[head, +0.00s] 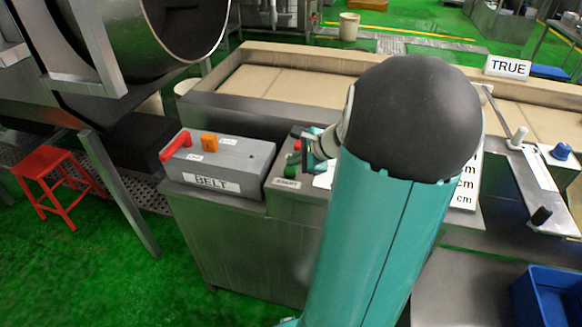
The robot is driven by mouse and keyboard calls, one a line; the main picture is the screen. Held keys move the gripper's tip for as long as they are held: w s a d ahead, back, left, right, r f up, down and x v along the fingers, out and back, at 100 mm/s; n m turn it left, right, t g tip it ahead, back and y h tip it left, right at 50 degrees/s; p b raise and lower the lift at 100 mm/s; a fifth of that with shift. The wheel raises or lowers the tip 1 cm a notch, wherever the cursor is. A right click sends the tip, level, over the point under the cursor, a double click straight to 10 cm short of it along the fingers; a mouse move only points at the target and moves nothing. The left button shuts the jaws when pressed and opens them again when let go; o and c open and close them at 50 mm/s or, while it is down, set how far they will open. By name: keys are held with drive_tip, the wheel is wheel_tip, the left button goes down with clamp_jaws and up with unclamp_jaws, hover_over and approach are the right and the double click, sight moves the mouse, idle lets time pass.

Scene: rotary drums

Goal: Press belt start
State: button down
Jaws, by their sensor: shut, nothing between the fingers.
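A grey control box labelled BELT (225,160) stands on a steel cabinet left of my arm. It carries a red lever (175,145) at its left end and an orange switch (209,142) on top. Small white labels on its top are too small to read. A second control panel (283,171) stands just right of it, with a green control (291,158) and a small red part. My gripper (306,152) is shut and empty, over or beside this second panel. My arm hides much of that panel, and I cannot tell whether the fingers touch it.
A long trough (250,112) with a beige bed runs behind the boxes. A large drum (185,25) hangs at upper left. A red stool (50,172) stands at left. A TRUE sign (508,67), a lever plate (540,185) and a blue bin (548,295) are at right.

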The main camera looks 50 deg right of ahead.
sight(295, 169)
drive_tip(key=shift+f, duration=0.5)
idle(0.3)
idle(0.4)
drive_tip(key=shift+r, duration=0.95)
drive_tip(key=shift+r, duration=2.5)
